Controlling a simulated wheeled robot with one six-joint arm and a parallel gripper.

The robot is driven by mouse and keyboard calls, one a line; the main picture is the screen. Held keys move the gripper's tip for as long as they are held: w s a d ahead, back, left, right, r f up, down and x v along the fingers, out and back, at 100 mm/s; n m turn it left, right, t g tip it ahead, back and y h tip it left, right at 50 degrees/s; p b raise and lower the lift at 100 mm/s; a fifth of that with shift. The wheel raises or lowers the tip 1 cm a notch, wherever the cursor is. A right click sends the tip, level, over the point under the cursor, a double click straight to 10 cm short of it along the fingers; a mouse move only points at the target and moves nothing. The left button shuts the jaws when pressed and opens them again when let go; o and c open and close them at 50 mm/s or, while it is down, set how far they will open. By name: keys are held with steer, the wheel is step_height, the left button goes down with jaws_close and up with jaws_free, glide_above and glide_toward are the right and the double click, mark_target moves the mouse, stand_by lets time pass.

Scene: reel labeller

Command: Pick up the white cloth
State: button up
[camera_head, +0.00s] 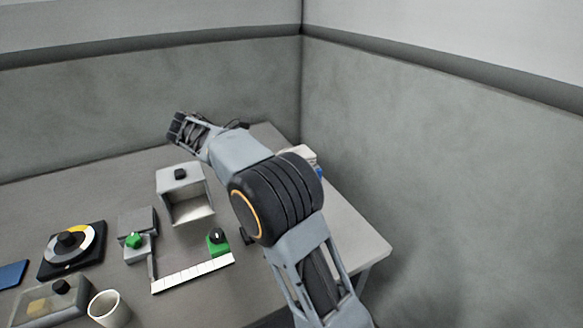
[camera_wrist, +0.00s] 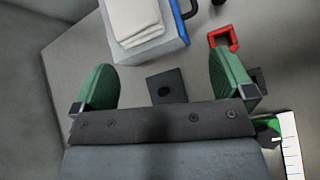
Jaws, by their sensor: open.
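The white cloth (camera_wrist: 132,18) is a folded, layered stack at the top of the wrist view. It lies on a grey and blue box (camera_wrist: 160,48). In the head view a pale patch that looks like the cloth (camera_head: 302,152) shows behind my arm, mostly hidden. My gripper (camera_wrist: 161,70) is open and empty, with its two green fingers apart in the wrist view. The cloth is ahead of the fingertips and a little left of their middle, not between them. My gripper's fingers cannot be made out in the head view.
A dark square plate (camera_wrist: 167,87) lies below, between the fingers. A red bracket (camera_wrist: 226,38) is near the right fingertip. A white strip (camera_head: 193,274), a grey open-fronted box (camera_head: 180,177), a dial (camera_head: 70,246) and a cup (camera_head: 108,308) stand left of my arm. Walls close the back and right.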

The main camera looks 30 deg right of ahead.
steer(key=w+a+f+n+h+b, duration=0.2)
steer(key=w+f+h, duration=0.1)
steer(key=w, duration=0.2)
steer(key=shift+n+g, duration=0.3)
steer(key=b+x, duration=0.2)
steer(key=x, duration=1.1)
steer(key=shift+w+d+f, duration=0.1)
steer(key=shift+w+d, duration=0.05)
steer(key=shift+w, duration=0.05)
steer(key=shift+c, duration=0.4)
steer(key=c, duration=0.5)
